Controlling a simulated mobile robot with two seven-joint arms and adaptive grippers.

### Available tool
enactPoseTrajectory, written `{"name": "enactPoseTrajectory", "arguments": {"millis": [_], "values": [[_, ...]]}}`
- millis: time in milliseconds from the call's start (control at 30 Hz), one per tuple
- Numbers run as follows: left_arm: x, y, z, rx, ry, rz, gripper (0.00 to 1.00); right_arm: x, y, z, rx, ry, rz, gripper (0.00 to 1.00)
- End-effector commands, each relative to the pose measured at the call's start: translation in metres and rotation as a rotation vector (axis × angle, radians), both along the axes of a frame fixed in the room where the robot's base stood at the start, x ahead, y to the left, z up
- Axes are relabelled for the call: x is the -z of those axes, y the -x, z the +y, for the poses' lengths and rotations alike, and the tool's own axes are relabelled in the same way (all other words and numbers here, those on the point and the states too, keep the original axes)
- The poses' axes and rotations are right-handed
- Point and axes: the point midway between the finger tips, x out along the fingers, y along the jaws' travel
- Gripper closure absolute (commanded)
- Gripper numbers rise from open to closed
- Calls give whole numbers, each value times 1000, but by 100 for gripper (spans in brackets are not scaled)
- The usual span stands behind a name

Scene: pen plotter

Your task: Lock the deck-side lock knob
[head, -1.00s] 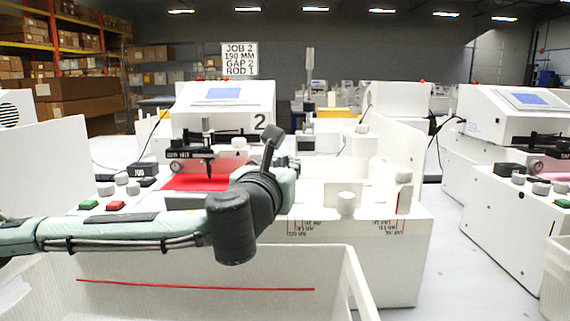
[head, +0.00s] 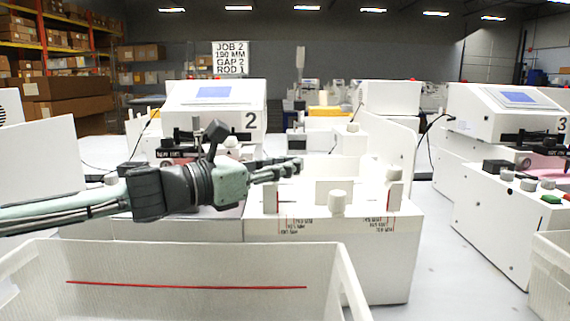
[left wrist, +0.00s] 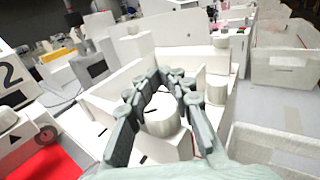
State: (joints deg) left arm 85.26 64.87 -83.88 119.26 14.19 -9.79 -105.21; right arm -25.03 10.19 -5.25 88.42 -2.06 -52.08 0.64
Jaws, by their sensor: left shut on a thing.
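My left gripper (head: 278,171) reaches in from the left over the left end of the white box beside plotter 2. In the left wrist view, its two fingers (left wrist: 160,105) lie on either side of a white round knob (left wrist: 162,122), shut on it. This knob is at the end of the box nearest the plotter deck; in the head view the gripper and wrist hide it. A dark slot or mark shows near its base. My right gripper is not in view.
A front knob (head: 337,203) and a right-end knob (head: 394,173) stand on the same box. Plotter 2 (head: 213,105) is behind my arm. A white bin (head: 190,262) with a red rod (head: 186,285) is in front. Plotter 3 (head: 508,110) stands at right.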

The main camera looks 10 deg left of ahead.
Motion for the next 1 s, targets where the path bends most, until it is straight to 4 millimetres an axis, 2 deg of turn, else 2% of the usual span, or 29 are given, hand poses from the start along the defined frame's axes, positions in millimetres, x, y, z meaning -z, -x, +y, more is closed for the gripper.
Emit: {"name": "enactPoseTrajectory", "arguments": {"millis": [167,500,800,1000], "values": [[-1,2,-2,161,-4,-5,100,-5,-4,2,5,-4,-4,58],[4,13,-9,457,0,1,100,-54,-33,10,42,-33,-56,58],[2,20,-11,625,2,0,100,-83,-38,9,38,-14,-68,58],[1,22,-11,677,1,0,100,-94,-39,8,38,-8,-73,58]]}}
